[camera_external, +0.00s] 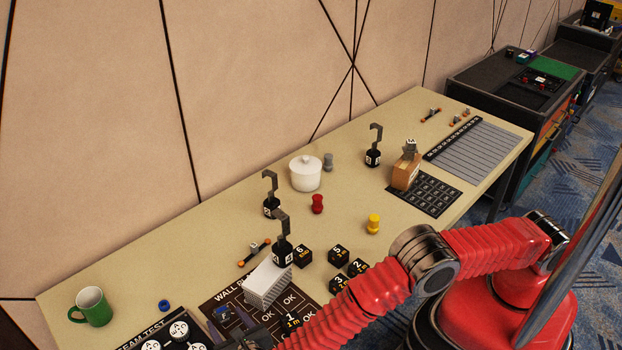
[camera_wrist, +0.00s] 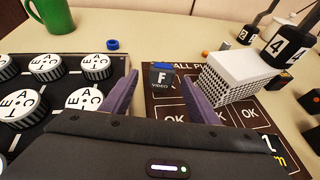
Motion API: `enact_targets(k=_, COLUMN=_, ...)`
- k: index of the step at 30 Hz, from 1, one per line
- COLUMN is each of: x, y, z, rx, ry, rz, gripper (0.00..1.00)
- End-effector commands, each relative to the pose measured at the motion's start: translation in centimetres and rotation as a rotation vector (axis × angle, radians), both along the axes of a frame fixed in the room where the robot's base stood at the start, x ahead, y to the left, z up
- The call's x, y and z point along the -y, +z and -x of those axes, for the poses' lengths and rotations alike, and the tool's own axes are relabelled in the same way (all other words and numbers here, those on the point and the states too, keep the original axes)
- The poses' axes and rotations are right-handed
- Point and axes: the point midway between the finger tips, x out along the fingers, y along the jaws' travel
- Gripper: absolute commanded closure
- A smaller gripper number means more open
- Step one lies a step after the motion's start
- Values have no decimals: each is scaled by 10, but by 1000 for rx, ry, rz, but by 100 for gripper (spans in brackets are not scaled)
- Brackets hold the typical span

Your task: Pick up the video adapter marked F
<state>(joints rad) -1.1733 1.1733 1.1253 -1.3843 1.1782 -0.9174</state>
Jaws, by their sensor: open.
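The video adapter marked F (camera_wrist: 162,79) is a small dark block with a white F, the word VIDEO and a blue top. In the wrist view it stands upright on the dark printed board (camera_wrist: 170,113), beyond the rear edge of my gripper's body. My gripper (camera_wrist: 160,76) is open, with one purple finger to the left of the adapter and one to the right. Gaps show on both sides, and I cannot tell how far the fingertips reach along it. In the external view my gripper is low at the bottom edge, and the adapter is hard to make out.
A white grilled box (camera_wrist: 232,75) stands close right of the right finger, with a black weight marked 4 (camera_wrist: 278,46) by it. A panel of round lettered dials (camera_wrist: 48,66) lies left. A blue ring (camera_wrist: 113,44) and green mug (camera_external: 92,307) are farther back. Numbered cubes (camera_external: 338,256) lie right.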

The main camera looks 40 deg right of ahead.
Motion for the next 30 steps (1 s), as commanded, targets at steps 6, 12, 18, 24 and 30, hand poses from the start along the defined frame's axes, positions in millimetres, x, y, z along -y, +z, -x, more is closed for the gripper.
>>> enact_targets(k=6, x=9, y=-12, z=-26, rx=-1, ry=-2, rz=1, gripper=45)
enact_targets(k=12, x=11, y=-18, z=-41, rx=0, ry=-1, rz=-1, gripper=45)
enact_targets(k=18, x=11, y=-18, z=-41, rx=0, ry=0, rz=0, gripper=45)
enact_targets(k=24, x=11, y=-18, z=-41, rx=0, ry=0, rz=0, gripper=45)
enact_targets(k=30, x=11, y=-17, z=-41, rx=0, ry=0, rz=0, gripper=50)
